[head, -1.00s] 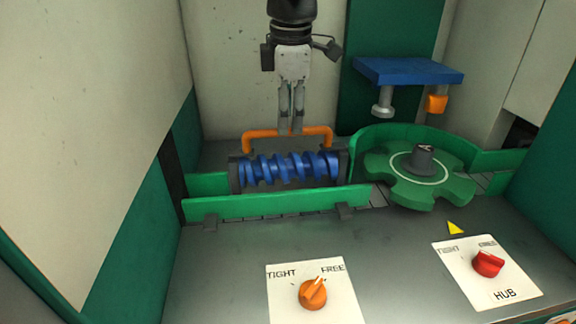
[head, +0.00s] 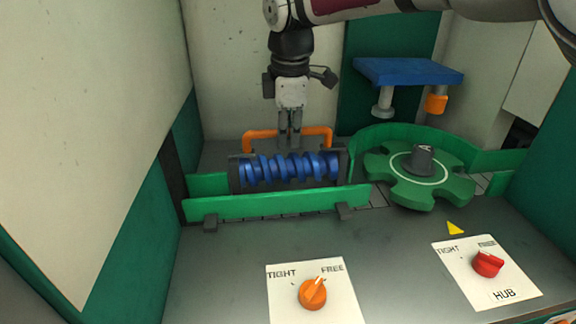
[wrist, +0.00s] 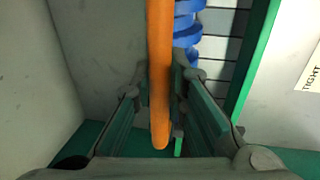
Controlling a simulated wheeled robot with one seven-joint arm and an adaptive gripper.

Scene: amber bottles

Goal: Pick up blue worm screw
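The blue worm screw (head: 262,170) lies level in a dark cradle behind a low green rail in the head view. An orange handle (head: 262,134) arches over it. Part of the screw's blue thread (wrist: 187,35) shows at the top of the wrist view. My gripper (head: 290,146) points down at the middle of the handle's top bar. In the wrist view the orange bar (wrist: 160,70) runs between my two fingers, which look open with gaps beside it. Whether either finger touches the bar is hard to tell.
A green toothed wheel (head: 400,185) with a grey hub stands right of the screw, under a blue shelf (head: 408,70). The green rail (head: 275,206) runs in front. Orange (head: 313,293) and red (head: 488,263) knobs sit on front plates. A pale wall closes the left side.

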